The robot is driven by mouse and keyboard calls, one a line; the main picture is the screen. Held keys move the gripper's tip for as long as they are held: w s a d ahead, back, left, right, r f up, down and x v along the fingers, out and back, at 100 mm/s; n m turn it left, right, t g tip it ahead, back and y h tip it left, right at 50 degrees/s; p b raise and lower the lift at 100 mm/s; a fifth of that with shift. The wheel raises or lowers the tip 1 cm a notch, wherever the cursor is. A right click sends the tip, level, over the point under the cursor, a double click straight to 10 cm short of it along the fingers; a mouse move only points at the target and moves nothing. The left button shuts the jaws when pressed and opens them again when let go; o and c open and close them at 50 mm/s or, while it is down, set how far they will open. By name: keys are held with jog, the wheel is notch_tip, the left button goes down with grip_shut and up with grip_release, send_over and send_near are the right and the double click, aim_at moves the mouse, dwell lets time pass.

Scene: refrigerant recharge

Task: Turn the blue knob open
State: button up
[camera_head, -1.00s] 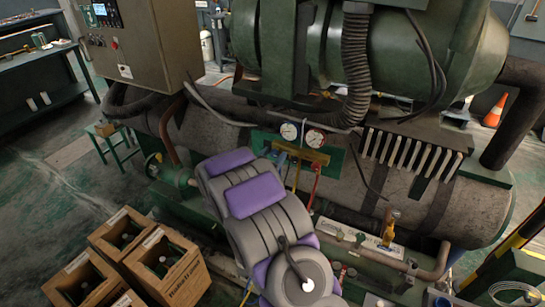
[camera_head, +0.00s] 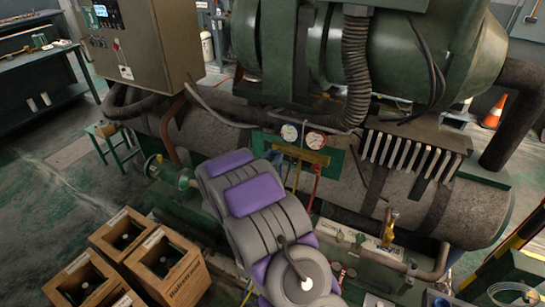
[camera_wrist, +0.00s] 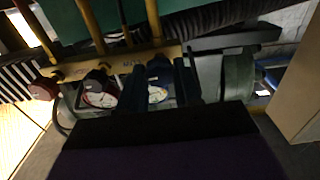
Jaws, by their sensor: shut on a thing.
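The yellow manifold (camera_head: 305,153) with its two round gauges is fixed on the front of the big machine. In the wrist view the manifold bar (camera_wrist: 105,66) crosses the top. My gripper (camera_wrist: 159,76) has its dark fingers on either side of the blue knob (camera_wrist: 158,62) and is shut on it; the fingers partly hide it. Behind lies the blue gauge (camera_wrist: 157,93). The red gauge (camera_wrist: 101,97) and a red knob (camera_wrist: 44,88) are to the left.
Hoses hang from the manifold, including a red one (camera_head: 315,187). A thick corrugated hose (camera_head: 356,70) runs down above it. Wooden crates (camera_head: 165,262) stand on the floor at lower left. A grey control cabinet (camera_head: 135,45) is at upper left.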

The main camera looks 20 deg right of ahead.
jog(key=shift+r+n+p, duration=0.45)
jog(key=shift+n+p, duration=0.55)
jog(key=shift+p, duration=1.4)
jog(key=n+p, duration=0.4)
jog(key=p, duration=0.3)
jog(key=shift+w+a, duration=0.1)
jog(key=n+p, duration=0.2)
jog(key=p, duration=0.1)
jog(key=shift+w+f+n, duration=0.1)
jog(key=shift+n, duration=0.3)
jog(key=n+p, duration=0.3)
jog(key=shift+f+n, duration=0.15)
jog(key=shift+n, duration=0.15)
jog(key=n+p, duration=0.2)
jog(key=n, duration=0.1)
jog(key=shift+a+f+n, duration=0.1)
jog(key=shift+f+n, duration=0.05)
jog(key=shift+n, duration=0.15)
jog(key=shift+f+n+p, duration=0.15)
jog(key=shift+n+p, duration=0.35)
jog(key=shift+n, duration=1.4)
jog(key=shift+f, duration=0.1)
jog(key=o, duration=1)
jog(key=shift+w, duration=0.1)
jog(key=shift+o, duration=0.2)
